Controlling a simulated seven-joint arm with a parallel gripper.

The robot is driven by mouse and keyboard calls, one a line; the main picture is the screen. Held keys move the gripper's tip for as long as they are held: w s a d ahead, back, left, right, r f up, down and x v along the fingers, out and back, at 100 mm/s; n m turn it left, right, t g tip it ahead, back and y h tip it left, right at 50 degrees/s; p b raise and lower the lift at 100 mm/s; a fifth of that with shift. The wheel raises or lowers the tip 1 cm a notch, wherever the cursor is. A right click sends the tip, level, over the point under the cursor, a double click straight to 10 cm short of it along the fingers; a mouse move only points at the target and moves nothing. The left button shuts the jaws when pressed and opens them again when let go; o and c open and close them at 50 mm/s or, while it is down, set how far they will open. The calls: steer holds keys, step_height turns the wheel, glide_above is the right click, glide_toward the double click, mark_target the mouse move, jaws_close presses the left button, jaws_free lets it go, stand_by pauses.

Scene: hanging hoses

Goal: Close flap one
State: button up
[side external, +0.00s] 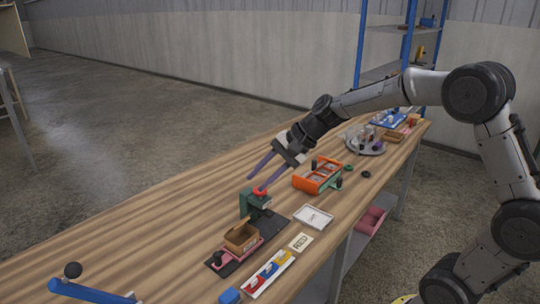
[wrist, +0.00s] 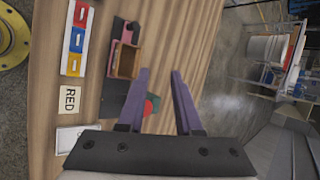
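A small brown box (side external: 241,238) sits on a pink base on the dark plate beside the green stand. Its top looks open in the side view, and it also shows as an open brown box in the wrist view (wrist: 124,60). Its flaps are too small to tell apart. My gripper (side external: 255,185) is open and empty, with its two long purple fingers above the table near the green stand. In the wrist view the fingers (wrist: 159,74) are spread, with the box to their left and apart from them.
A green stand (side external: 247,206) with a red top is just below my fingers. A tray of blue, red and yellow pieces (side external: 269,274), a RED card (side external: 300,242) and a white tray (side external: 313,217) lie near the front edge. An orange tray (side external: 318,177) is farther back. The left tabletop is mostly clear.

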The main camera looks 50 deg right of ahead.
steer(key=s+a+r+n+h, duration=0.1)
steer(key=s+a+r, duration=0.3)
steer(key=r, duration=0.5)
steer(key=shift+s+r+n, duration=0.25)
steer(key=shift+s+n, duration=0.45)
steer(key=shift+s, duration=0.3)
steer(key=shift+a+t, duration=0.1)
steer(key=shift+t, duration=0.2)
steer(key=m+y, duration=0.1)
steer(key=m, duration=0.3)
glide_toward(240, 222)
steer(key=shift+g, duration=0.4)
steer(key=x, duration=1)
steer(key=shift+w+d, duration=0.3)
steer(key=shift+w, duration=0.25)
jaws_close()
